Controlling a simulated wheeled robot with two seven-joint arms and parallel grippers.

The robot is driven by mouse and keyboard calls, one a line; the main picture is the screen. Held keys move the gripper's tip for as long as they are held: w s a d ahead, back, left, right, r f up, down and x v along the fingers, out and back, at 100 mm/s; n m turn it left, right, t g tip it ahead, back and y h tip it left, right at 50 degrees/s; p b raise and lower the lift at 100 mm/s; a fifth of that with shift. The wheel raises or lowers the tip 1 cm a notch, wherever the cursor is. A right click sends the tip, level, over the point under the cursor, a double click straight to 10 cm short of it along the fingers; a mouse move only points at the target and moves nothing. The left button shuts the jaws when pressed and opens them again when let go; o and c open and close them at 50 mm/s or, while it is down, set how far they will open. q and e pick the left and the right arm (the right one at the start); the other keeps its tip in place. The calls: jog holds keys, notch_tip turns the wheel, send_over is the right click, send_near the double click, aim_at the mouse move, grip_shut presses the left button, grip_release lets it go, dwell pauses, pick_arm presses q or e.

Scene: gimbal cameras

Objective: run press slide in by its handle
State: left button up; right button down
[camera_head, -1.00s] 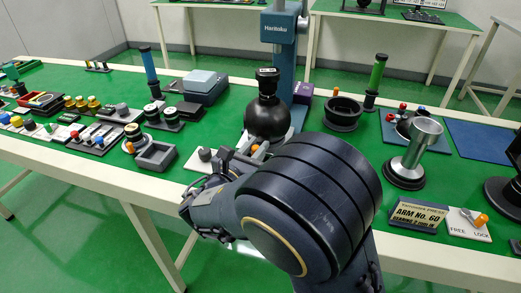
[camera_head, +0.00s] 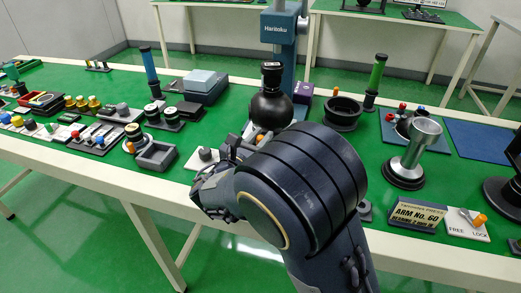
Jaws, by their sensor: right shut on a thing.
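The press has a blue column marked "Haritoku" (camera_head: 280,42). A black round body with a narrow neck and dark labelled cap (camera_head: 270,104) stands upright at the front of the column. A small orange part (camera_head: 260,138) shows just in front of it. My right gripper (camera_head: 232,152) is low in front of the press, to the left of the orange part. It is shut on the slide's handle, which is mostly hidden by the gripper and by my thick dark forearm. The slide itself is also largely hidden. My left gripper is not in view.
A dark ring cup (camera_head: 343,112), a metal funnel on a black base (camera_head: 410,160) and a FREE/LOCK plate (camera_head: 467,226) stand to the right.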

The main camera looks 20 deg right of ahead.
aim_at(264, 128)
jog(key=shift+w+a+x, duration=0.15)
jog(key=shift+x, duration=1.2)
jog(key=shift+w+a+x, duration=0.15)
jog(key=shift+w+x, duration=0.05)
jog(key=shift+x, duration=1.1)
jog(key=shift+w+d+r, duration=0.1)
jog(key=c, duration=1.3)
grip_release()
jog(key=shift+w, duration=0.1)
jog(key=shift+c, duration=0.2)
